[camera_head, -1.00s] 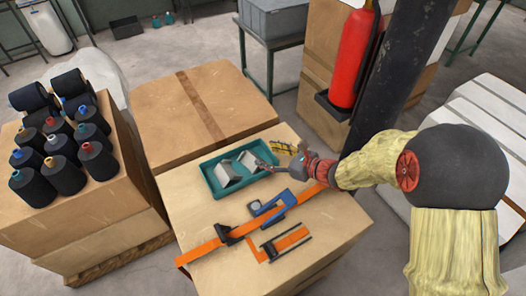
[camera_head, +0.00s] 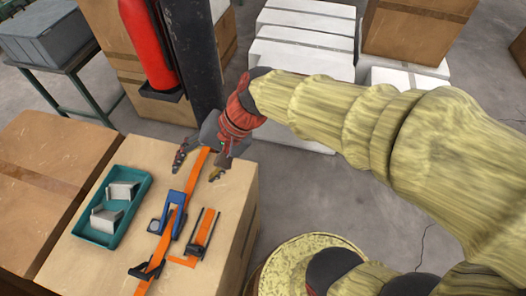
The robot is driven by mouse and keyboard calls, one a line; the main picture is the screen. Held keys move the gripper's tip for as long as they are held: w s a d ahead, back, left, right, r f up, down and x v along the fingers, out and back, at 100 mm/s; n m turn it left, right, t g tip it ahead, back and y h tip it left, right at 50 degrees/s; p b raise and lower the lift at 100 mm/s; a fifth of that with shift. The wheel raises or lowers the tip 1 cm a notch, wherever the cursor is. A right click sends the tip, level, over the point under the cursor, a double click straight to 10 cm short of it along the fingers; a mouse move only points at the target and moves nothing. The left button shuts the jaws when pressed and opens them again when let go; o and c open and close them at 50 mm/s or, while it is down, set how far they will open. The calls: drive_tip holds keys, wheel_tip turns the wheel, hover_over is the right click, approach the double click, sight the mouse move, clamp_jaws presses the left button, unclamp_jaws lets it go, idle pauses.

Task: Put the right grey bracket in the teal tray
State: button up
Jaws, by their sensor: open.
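The teal tray (camera_head: 87,236) lies on the cardboard box top (camera_head: 150,165), toward its left side. Two grey brackets lie in it: one (camera_head: 122,190) at the far end and one (camera_head: 104,219) nearer the front. Both are inside the tray walls. Which one is the right bracket I cannot tell. My gripper (camera_head: 198,171) is open and empty, with its fingers spread over the far right part of the box top. It is to the right of the tray and apart from it. A strip of the orange strap shows between the fingers.
An orange strap (camera_head: 194,182) runs across the box top, with a blue buckle piece (camera_head: 172,210) and a dark buckle (camera_head: 197,248) near it. A black post (camera_head: 193,60) and a red extinguisher (camera_head: 147,45) stand behind. White boxes (camera_head: 302,50) are at the back.

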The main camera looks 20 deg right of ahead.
drive_tip(key=s+d+r+n+t+h, duration=0.1)
drive_tip(key=s+d+r+n+h, duration=0.1)
drive_tip(key=d, duration=0.7)
drive_tip(key=s+d+r+n+t+h, duration=0.2)
drive_tip(key=s+d+n+h, duration=0.1)
drive_tip(key=d, duration=0.6)
drive_tip(key=shift+s+d+t+h, duration=0.2)
drive_tip(key=shift+s+t+h, duration=0.1)
drive_tip(key=shift+s+h, duration=0.7)
drive_tip(key=shift+s+r, duration=0.1)
drive_tip(key=shift+s, duration=0.05)
